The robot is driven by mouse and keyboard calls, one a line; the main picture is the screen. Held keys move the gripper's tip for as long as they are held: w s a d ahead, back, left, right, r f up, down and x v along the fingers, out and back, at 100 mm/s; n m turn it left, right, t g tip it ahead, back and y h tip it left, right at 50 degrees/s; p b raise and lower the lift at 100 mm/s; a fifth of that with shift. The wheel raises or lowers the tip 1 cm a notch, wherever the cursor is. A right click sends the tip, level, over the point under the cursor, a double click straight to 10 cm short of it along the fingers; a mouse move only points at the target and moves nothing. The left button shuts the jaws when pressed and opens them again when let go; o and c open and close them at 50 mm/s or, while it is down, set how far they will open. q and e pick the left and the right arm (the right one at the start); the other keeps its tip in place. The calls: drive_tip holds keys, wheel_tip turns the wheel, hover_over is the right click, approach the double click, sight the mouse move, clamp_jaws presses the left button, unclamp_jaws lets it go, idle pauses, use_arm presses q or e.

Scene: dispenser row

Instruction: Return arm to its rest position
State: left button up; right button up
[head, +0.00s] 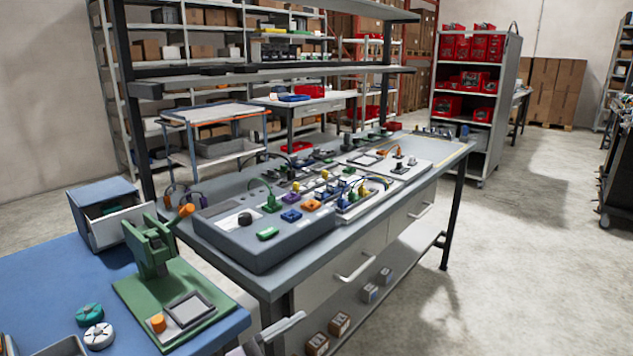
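I cannot make out either of my grippers in the head view. A pale grey bar with a dark end (283,328) shows low in the picture by the near leg of the grey workbench (225,205). I cannot tell what it is. A green hand press (152,245) with an orange knob stands on a green base plate at the left. The grey workbench carries a grey console (262,245) with colored parts and several small levers and cables.
A blue table (40,275) at the left holds a grey drawer box (104,215) and two round parts (92,325). Small boxes (340,323) lie on the workbench's lower shelf. A shelf with red bins (475,100) stands behind. The floor at right (520,270) is clear.

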use_arm(q)
drive_tip(key=s+a+f+n+y, duration=0.8)
drive_tip(key=s+a+f, duration=0.1)
drive_tip(key=f, duration=0.2)
drive_tip(key=s+a+f+n+y, duration=0.8)
drive_tip(key=s+a+f, duration=0.1)
drive_tip(key=f, duration=0.3)
drive_tip(key=shift+f+y, duration=0.15)
drive_tip(key=shift+y, duration=0.15)
